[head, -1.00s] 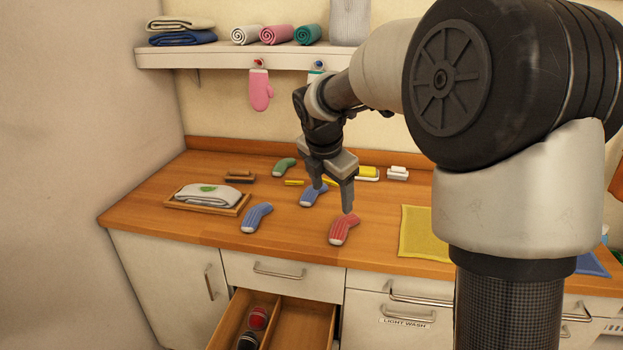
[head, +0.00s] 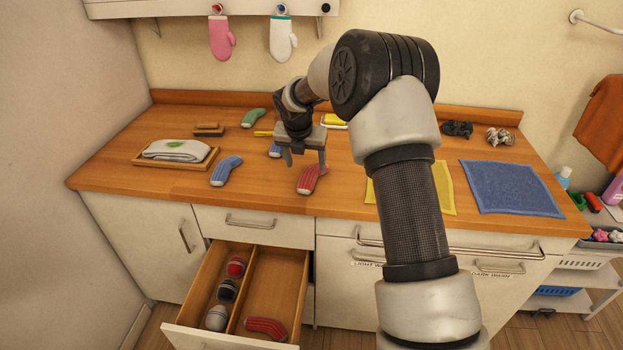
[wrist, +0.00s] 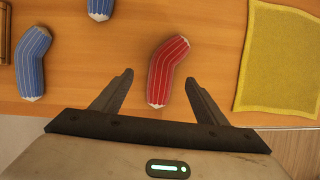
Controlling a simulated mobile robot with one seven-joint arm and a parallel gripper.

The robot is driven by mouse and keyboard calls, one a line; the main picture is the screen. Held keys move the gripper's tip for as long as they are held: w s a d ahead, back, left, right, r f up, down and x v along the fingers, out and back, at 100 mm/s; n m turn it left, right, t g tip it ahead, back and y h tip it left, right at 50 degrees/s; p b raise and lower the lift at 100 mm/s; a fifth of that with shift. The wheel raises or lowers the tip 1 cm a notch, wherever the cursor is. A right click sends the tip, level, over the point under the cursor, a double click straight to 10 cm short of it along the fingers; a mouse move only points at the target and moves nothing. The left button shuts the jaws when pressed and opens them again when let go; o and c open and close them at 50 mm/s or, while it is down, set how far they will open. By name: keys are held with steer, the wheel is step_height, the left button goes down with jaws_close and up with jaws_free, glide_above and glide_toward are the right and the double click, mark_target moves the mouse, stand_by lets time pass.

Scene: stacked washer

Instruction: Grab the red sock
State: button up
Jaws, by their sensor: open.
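A red striped sock (head: 308,180) lies on the wooden counter near its front edge, left of the yellow mat. It also shows in the wrist view (wrist: 168,72), bent, with a pale toe toward me. My gripper (head: 306,166) is open and empty, pointing down over the sock. In the wrist view the fingertips (wrist: 158,76) lie on either side of the sock's lower part, with gaps on both sides. I cannot tell exactly how high they are above the counter. A second red striped sock (head: 266,328) lies in the open drawer's right compartment.
Blue socks (head: 226,171) (wrist: 34,62) lie to the left, one partly behind my gripper. A yellow mat (wrist: 280,58) is right of the red sock. The open drawer (head: 252,283) juts out below, with several rolled socks in its left compartment. A tray (head: 150,160) holds folded cloth.

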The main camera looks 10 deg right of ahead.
mark_target(310, 174)
steer(key=shift+d+x, duration=0.15)
steer(key=shift+x, duration=1.4)
steer(key=shift+d+x, duration=0.15)
steer(key=shift+x, duration=1.35)
steer(key=shift+s, duration=0.15)
steer(key=shift+c, duration=0.4)
steer(key=c, duration=1.1)
